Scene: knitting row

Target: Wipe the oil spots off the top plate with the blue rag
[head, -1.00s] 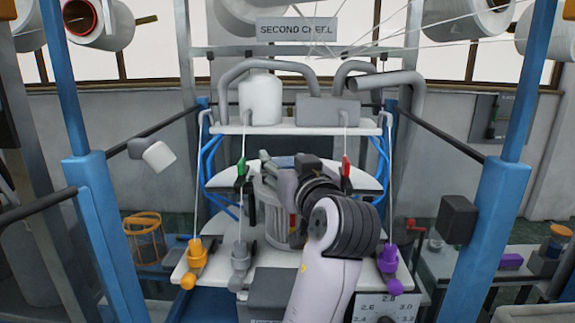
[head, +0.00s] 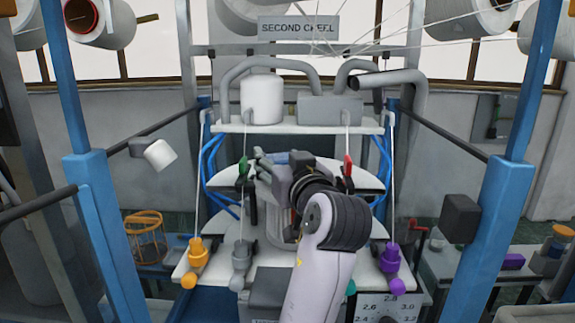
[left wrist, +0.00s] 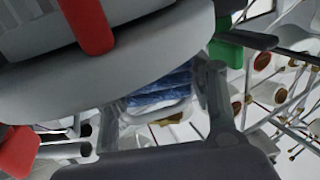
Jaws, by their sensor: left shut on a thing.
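My left gripper (head: 278,168) reaches in over the middle of the knitting machine, at the height of the white plates. It is shut on the blue rag (head: 277,157), of which only a small strip shows in the head view. In the left wrist view the folded blue rag (left wrist: 160,90) shows between grey parts of the gripper. The white round-edged top plate (head: 363,174) shows on the right of my arm, its middle hidden by the gripper and arm. I cannot make out oil spots on it. My right gripper is not in view.
A green clip (head: 242,170) and a red clip (head: 347,166) hang on either side of the gripper. A white shelf (head: 230,128) with a white canister (head: 262,99) stands behind. Orange (head: 196,252), grey (head: 240,255) and purple (head: 391,258) fittings line the front. Blue posts flank the machine.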

